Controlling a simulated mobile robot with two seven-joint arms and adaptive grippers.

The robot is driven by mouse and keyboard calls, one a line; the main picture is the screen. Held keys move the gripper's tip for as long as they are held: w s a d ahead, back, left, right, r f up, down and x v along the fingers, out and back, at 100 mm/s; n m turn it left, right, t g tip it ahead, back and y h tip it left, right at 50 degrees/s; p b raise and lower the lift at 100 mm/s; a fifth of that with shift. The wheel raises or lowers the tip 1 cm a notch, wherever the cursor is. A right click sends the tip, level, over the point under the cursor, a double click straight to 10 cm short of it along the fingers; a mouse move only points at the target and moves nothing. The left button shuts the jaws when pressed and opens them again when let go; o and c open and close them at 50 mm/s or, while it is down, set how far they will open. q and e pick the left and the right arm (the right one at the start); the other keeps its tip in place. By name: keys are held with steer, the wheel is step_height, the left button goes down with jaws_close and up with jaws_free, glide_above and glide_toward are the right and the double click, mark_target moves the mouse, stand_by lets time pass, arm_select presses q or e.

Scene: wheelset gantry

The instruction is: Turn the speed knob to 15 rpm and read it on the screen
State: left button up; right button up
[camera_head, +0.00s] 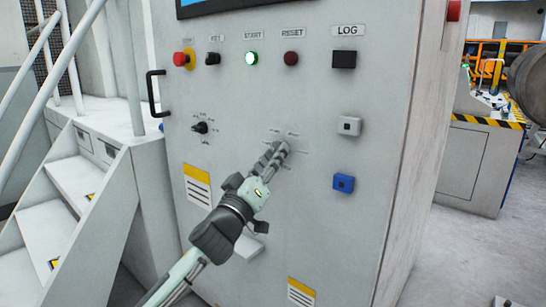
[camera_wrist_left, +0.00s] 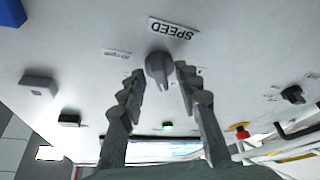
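The speed knob (camera_wrist_left: 159,68) is grey and sits under a SPEED label (camera_wrist_left: 173,29) in the left wrist view, which shows the panel upside down. My left gripper (camera_wrist_left: 161,74) is open, its two fingers on either side of the knob with a small gap visible at each side. In the head view my left gripper (camera_head: 277,153) is at the panel face and hides the knob. The screen (camera_head: 232,7) shows only its lower edge at the top of the head view, and no reading is visible. My right gripper is in neither view.
Stairs (camera_head: 75,180) stand left; floor at right is open.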

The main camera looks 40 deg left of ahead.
arm_select(q)
steer(key=shift+c, duration=0.6)
jaws_close()
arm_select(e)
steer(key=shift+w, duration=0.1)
arm_select(q)
steer(key=shift+f+m, duration=0.1)
steer(key=shift+m, duration=0.4)
steer(key=m+h, duration=0.2)
steer(key=m, duration=0.2)
steer(key=m+h+p, duration=0.1)
steer(key=m+h, duration=0.1)
steer(key=m, duration=0.2)
steer(key=a+m+h+p, duration=0.1)
steer(key=m+h, duration=0.1)
steer(key=m, duration=0.2)
steer(key=shift+h, duration=0.4)
steer(key=shift+a+m+g+h+p, duration=0.15)
steer(key=shift+m+h+p, duration=0.3)
steer(key=shift+m, duration=0.65)
steer(key=shift+d+m+g+h+p, duration=0.15)
steer(key=shift+m+h+p, duration=0.25)
steer(key=shift+m, duration=0.7)
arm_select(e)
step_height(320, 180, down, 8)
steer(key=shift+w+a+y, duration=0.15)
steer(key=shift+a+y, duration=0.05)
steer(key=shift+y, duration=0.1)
arm_select(q)
steer(key=shift+a, duration=0.1)
